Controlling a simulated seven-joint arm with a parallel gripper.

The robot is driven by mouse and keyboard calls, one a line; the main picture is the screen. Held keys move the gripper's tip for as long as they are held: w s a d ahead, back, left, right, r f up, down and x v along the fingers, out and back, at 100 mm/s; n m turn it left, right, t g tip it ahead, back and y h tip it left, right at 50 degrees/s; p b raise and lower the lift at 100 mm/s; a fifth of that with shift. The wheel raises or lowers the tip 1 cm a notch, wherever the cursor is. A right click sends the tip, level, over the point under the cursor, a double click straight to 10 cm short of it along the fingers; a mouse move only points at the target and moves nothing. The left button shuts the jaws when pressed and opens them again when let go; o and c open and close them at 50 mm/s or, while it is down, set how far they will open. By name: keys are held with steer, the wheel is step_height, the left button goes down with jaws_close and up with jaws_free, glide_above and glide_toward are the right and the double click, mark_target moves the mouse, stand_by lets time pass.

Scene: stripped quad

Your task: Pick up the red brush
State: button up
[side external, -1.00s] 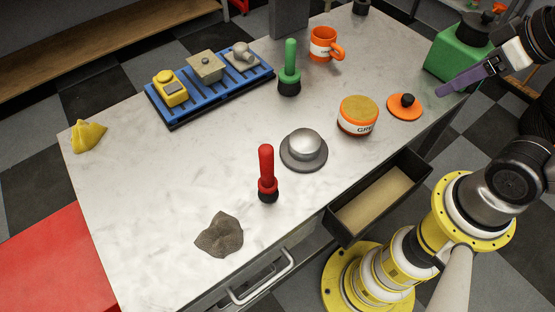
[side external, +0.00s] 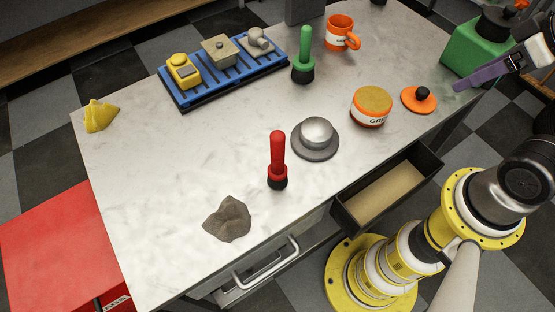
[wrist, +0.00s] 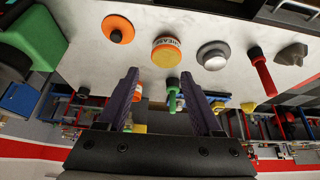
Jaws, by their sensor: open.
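The red brush (side external: 277,156) stands upright on its dark bristle end on the pale worktop, near the front edge. In the wrist view the red brush (wrist: 263,75) shows at the right. My gripper (side external: 465,84) is at the far right of the side view, beside the green container, well away from the brush. In the wrist view its two purple fingers (wrist: 159,88) are spread apart with nothing held between them.
A grey rock (side external: 228,219) and a metal lidded dish (side external: 316,137) stand close to the brush. A grease tin (side external: 371,106), orange lid (side external: 419,99), green brush (side external: 303,60), orange mug (side external: 341,33) and blue rack (side external: 222,76) stand farther back. An open drawer (side external: 388,192) juts out in front.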

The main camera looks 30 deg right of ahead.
steer(key=w+a+r+n, duration=0.2)
steer(key=w+r+n, duration=0.3)
steer(key=r, duration=0.1)
steer(key=n+g, duration=0.6)
steer(key=n, duration=0.6)
glide_above(278, 156)
steer(key=w, duration=0.1)
steer(key=f, duration=0.7)
steer(key=shift+w+d, duration=0.1)
steer(key=shift+d, duration=0.2)
steer(key=shift+f, duration=0.25)
step_height(278, 156, down, 13)
